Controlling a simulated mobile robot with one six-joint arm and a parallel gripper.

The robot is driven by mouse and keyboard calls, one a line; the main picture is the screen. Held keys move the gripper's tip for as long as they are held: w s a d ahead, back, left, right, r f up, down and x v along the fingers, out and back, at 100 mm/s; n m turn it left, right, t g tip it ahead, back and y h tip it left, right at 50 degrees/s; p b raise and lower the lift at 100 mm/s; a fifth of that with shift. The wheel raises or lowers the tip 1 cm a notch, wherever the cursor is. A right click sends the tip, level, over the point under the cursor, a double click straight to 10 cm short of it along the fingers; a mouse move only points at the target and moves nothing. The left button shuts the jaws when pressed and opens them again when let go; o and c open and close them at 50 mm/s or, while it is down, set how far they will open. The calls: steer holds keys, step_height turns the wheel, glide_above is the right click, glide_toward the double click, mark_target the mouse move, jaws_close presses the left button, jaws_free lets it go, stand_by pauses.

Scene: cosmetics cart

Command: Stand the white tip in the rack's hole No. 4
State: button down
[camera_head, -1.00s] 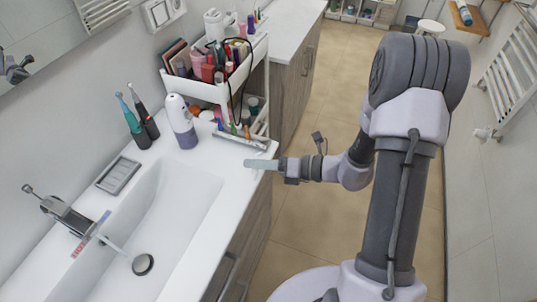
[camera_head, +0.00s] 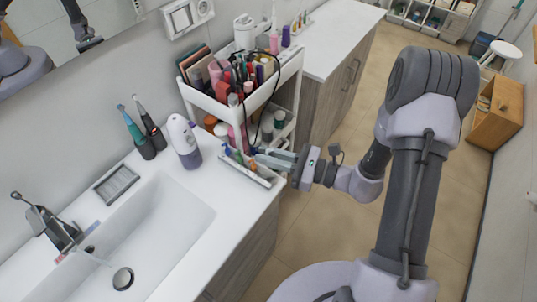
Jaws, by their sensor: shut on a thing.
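My gripper (camera_head: 262,156) is at the right end of a small low tray (camera_head: 258,180) on the counter, in front of the cart. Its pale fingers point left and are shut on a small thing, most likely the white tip. The tip is too small and hidden by the fingers to make out. Coloured small tips, blue and green, show at the left of the fingers by the tray. A small white rack (camera_head: 306,27) with coloured upright pieces stands on the far counter. Its hole numbers are too small to read.
The white cart (camera_head: 240,110) full of cosmetics stands just behind my gripper, with a dark cable hanging down it. A white and purple bottle (camera_head: 185,142), two electric toothbrushes (camera_head: 139,139) and the sink (camera_head: 150,225) are to the left. Far counter (camera_head: 330,45) has free room.

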steer(key=b, duration=0.5)
glide_above(268, 173)
steer(key=s, duration=0.2)
steer(key=shift+w+f, duration=0.1)
steer(key=shift+f, duration=2.8)
steer(key=shift+f+b, duration=1.15)
steer(key=shift+f, duration=0.15)
steer(key=c, duration=1.3)
jaws_free()
steer(key=shift+r, duration=0.1)
steer(key=p+v, duration=0.3)
steer(key=v, duration=1.4)
steer(key=shift+d, duration=0.2)
